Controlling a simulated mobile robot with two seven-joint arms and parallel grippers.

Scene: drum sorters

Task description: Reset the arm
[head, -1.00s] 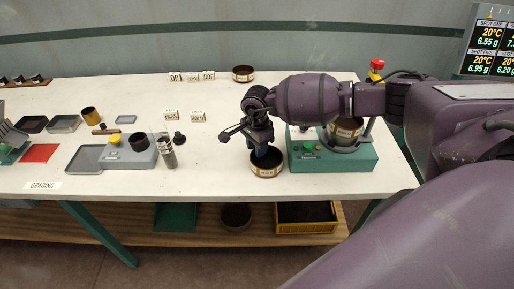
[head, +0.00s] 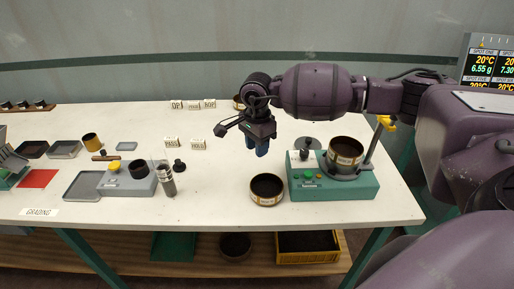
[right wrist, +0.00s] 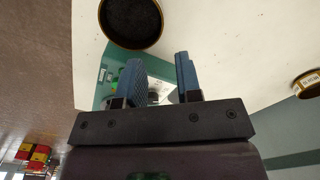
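My right gripper (head: 257,146) hangs above the white table, behind and above a round dark-filled pan with a brass rim (head: 267,189). In the right wrist view its two blue fingers (right wrist: 161,82) stand apart with nothing between them, so it is open. The pan also shows in the right wrist view (right wrist: 131,22), beyond the fingers and apart from them. My right arm reaches in from the right side. My left gripper is not in view.
A green machine (head: 333,187) holding a second labelled pan (head: 345,152) stands right of the free pan. A grey device (head: 127,181), a glass-like cylinder (head: 166,179) and several trays lie left. Small label blocks (head: 198,144) stand behind. A yellow crate (head: 307,255) sits on the lower shelf.

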